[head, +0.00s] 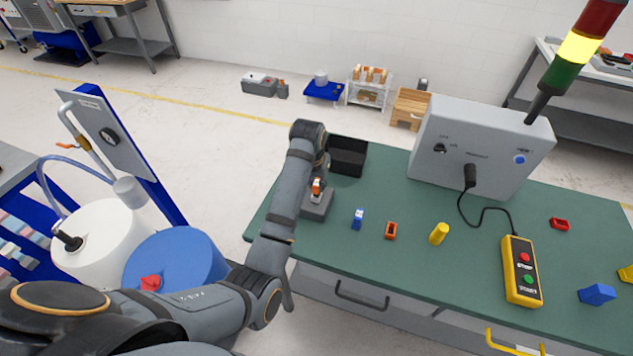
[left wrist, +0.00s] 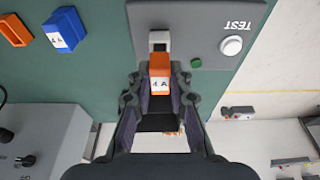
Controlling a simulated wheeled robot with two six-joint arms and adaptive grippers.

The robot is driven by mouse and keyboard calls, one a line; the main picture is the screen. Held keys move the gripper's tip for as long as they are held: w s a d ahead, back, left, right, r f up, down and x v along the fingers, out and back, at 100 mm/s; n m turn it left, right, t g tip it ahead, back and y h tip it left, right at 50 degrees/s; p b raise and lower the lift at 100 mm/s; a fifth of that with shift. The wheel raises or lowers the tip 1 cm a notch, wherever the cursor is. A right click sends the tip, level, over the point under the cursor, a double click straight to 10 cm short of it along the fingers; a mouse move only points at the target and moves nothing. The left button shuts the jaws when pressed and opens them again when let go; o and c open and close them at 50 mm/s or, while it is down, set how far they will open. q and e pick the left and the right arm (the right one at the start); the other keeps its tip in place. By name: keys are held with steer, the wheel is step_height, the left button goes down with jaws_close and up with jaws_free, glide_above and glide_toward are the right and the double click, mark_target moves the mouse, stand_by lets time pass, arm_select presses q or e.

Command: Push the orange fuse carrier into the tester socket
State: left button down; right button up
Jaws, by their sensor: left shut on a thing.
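The orange fuse carrier (left wrist: 160,72), with a white label, is held between the fingers of my left gripper (left wrist: 160,95). It also shows as a small orange and white piece in the head view (head: 316,188). The grey tester (left wrist: 205,20), marked TEST, lies directly beyond it, with a round white button and a small green light. The tester socket (left wrist: 159,40) is a light block with a dark opening, just past the carrier's end. I cannot tell whether the carrier touches it. In the head view the tester (head: 318,208) sits at the table's left end, partly behind my left arm.
A blue carrier (head: 357,218), an orange one (head: 391,231) and a yellow cylinder (head: 439,234) stand right of the tester on the green table (head: 400,190). A black bin (head: 347,157) is behind it. A grey control box (head: 480,145) and yellow pendant (head: 522,270) are further right.

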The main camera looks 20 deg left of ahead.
mark_target(316, 184)
arm_select(q)
steer(key=shift+s+x, duration=0.2)
steer(key=shift+x, duration=0.7)
steer(key=c, duration=1.2)
jaws_free()
steer(key=shift+f, duration=0.15)
steer(key=shift+o, duration=0.2)
steer(key=shift+w+p+v, duration=0.25)
steer(key=shift+p+v, duration=0.75)
steer(key=shift+p, duration=0.3)
steer(key=shift+w+p+v, duration=0.25)
steer(key=shift+p+v, duration=0.75)
steer(key=shift+p, duration=0.35)
steer(key=shift+w+p+v, duration=0.2)
steer(key=shift+p+v, duration=0.8)
steer(key=shift+p, duration=0.3)
steer(key=shift+r, duration=0.25)
steer(key=v, duration=0.7)
